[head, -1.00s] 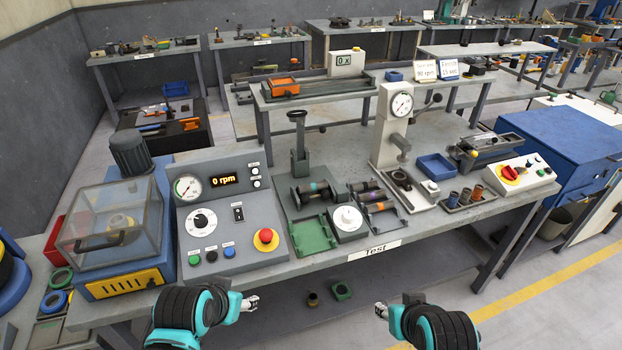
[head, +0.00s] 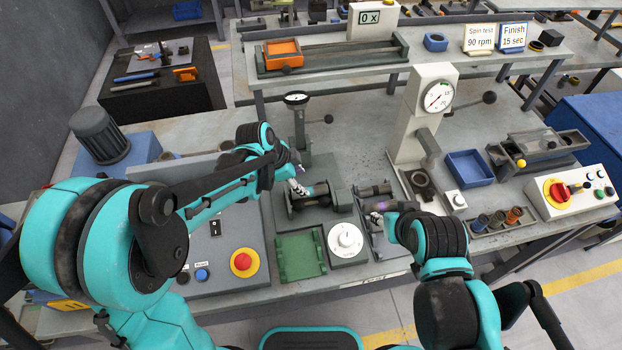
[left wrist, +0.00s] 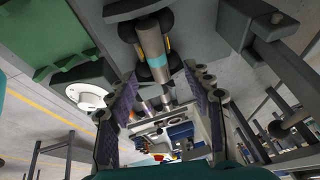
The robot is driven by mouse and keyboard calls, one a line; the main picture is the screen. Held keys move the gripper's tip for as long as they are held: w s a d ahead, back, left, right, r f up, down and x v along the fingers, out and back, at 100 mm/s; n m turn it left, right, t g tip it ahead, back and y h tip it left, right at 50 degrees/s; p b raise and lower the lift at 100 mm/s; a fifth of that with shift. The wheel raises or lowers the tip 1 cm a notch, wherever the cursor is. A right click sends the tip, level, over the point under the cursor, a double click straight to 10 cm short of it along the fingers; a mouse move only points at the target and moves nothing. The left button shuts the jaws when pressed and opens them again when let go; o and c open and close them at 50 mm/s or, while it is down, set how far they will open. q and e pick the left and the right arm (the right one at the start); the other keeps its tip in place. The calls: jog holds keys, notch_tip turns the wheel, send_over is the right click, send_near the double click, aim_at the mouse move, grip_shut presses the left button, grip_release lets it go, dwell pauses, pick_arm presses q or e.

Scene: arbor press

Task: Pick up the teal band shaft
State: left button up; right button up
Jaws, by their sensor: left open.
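The teal band shaft (head: 316,198) lies across the grey fixture behind the green plate, with dark discs near its ends. In the left wrist view the grey shaft with its teal band (left wrist: 156,59) shows ahead of the fingers. My left gripper (head: 299,187) is at the shaft, over its left part in the head view. In the left wrist view my left gripper (left wrist: 163,82) is open, its fingers apart on either side of the shaft's line. I cannot tell if they touch it. My right gripper (head: 378,215) is low by the shaft tray; its jaws are too small to read.
A tray (head: 376,246) with other shafts, one with a purple band (head: 384,204), lies right of the fixture. A white dial (head: 346,239) and green plate (head: 300,257) are in front. The gauge post (head: 298,125) stands behind. The arbor press (head: 432,95) stands to the right.

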pick_arm(q)
jog(key=x, duration=0.2)
jog(key=shift+s+f+b, duration=0.2)
jog(key=shift+f+b, duration=0.15)
jog(key=shift+b, duration=0.05)
jog(key=b+x, duration=0.1)
jog(key=x, duration=0.3)
jog(key=shift+f, duration=0.15)
grip_shut()
